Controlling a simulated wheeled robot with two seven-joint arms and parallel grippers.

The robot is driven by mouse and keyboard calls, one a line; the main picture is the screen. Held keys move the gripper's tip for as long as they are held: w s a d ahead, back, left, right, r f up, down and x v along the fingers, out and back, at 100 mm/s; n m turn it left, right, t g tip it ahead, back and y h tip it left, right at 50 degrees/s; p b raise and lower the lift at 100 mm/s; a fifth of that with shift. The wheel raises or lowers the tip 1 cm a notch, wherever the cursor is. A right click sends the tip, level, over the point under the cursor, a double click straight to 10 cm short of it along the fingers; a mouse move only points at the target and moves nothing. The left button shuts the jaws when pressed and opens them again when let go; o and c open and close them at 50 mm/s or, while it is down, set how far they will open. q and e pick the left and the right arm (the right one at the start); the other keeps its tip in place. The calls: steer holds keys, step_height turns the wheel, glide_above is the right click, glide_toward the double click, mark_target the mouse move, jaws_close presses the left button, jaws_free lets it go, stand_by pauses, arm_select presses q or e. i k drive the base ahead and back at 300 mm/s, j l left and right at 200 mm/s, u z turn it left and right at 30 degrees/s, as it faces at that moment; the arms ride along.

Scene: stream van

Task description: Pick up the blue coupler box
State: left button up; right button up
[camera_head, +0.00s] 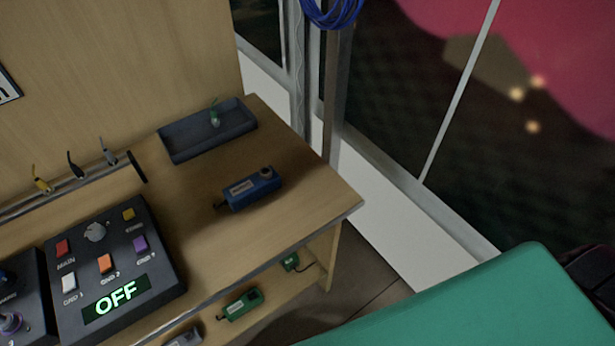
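The blue coupler box (251,190) lies on the wooden table top (205,230), toward its right end. It is a small blue block with a pale label on its side, a round knob or socket on top at the right, and a dark plug end at the left. Nothing touches it and it is fully visible. Neither of my grippers shows in the head view.
A dark tray (183,154) holding a small green-tipped item sits behind the box. A control panel (70,322) reading OFF stands front left. A rail with several clips is at the back left. Green boxes (240,304) lie on a lower shelf. A green surface fills the lower right.

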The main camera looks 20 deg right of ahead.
mark_target(240, 195)
steer(key=z, duration=0.65)
steer(key=k+j+z, duration=0.1)
steer(key=j+z, duration=0.25)
steer(key=k+j+z, duration=0.1)
steer(key=z, duration=0.3)
steer(key=k+j+z, duration=0.1)
steer(key=k+z, duration=0.25)
steer(key=j, duration=0.1)
